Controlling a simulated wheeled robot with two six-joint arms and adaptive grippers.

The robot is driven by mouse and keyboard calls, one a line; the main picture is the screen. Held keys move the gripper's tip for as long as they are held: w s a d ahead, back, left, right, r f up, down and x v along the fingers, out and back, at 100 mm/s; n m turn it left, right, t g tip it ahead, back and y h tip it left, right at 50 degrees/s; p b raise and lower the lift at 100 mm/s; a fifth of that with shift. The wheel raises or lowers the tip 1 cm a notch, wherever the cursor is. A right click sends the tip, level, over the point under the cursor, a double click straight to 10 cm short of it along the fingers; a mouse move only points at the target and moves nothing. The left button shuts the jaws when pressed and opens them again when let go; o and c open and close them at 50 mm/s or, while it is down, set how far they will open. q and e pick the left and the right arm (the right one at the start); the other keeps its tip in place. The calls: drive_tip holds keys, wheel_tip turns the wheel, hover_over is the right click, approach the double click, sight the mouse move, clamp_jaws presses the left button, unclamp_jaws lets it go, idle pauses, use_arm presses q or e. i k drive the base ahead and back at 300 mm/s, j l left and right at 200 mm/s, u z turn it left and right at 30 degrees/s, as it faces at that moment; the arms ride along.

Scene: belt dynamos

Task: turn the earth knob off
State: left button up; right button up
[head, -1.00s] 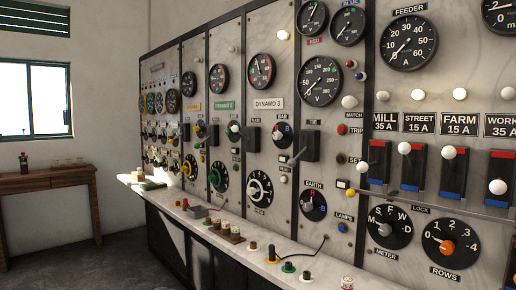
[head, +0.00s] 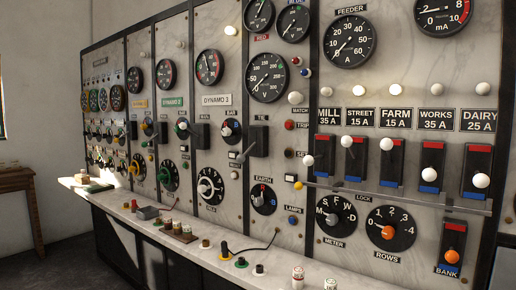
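The earth knob (head: 264,200) is a round black knob under the label EARTH, low on the narrow marble panel between the DYNAMO 3 panel and the feeder panel. Red and blue marks show on its face. Its exact pointer direction is too small to tell. Neither of my grippers is in the head view, and nothing touches the knob.
A marble ledge (head: 215,262) with small coloured knobs and a cable runs below the panels. A horizontal lock bar (head: 400,196) crosses under the feeder switches (head: 396,160). The METER dial (head: 335,216) is right of the earth knob. A wooden table (head: 22,182) stands far left.

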sight(259, 202)
drive_tip(key=i+j+z, duration=0.55)
drive_tip(key=i+j, duration=0.15)
